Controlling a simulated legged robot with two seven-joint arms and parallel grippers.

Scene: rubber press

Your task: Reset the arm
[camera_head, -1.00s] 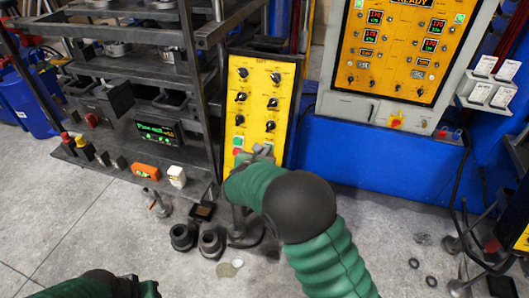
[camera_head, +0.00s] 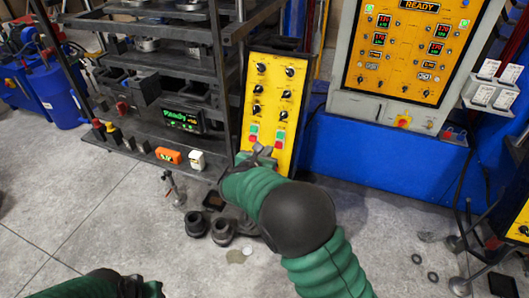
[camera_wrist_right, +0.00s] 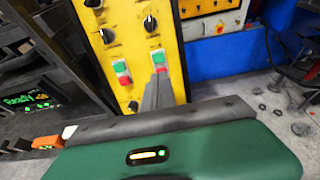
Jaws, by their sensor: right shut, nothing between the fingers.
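My right arm (camera_head: 300,215), green with a black joint, reaches up from the bottom of the head view. Its small grey right gripper (camera_head: 258,155) is shut and empty. It shows in front of the lower part of a yellow control panel (camera_head: 275,85) with black knobs and green and red buttons.
A dark metal rack (camera_head: 170,80) with a green-lit display (camera_head: 181,120) stands at the left. A larger cabinet (camera_head: 405,60) reading READY stands at the back right. Dark round parts (camera_head: 222,231) lie on the floor below the panel. Open floor (camera_head: 100,210) lies at the left front.

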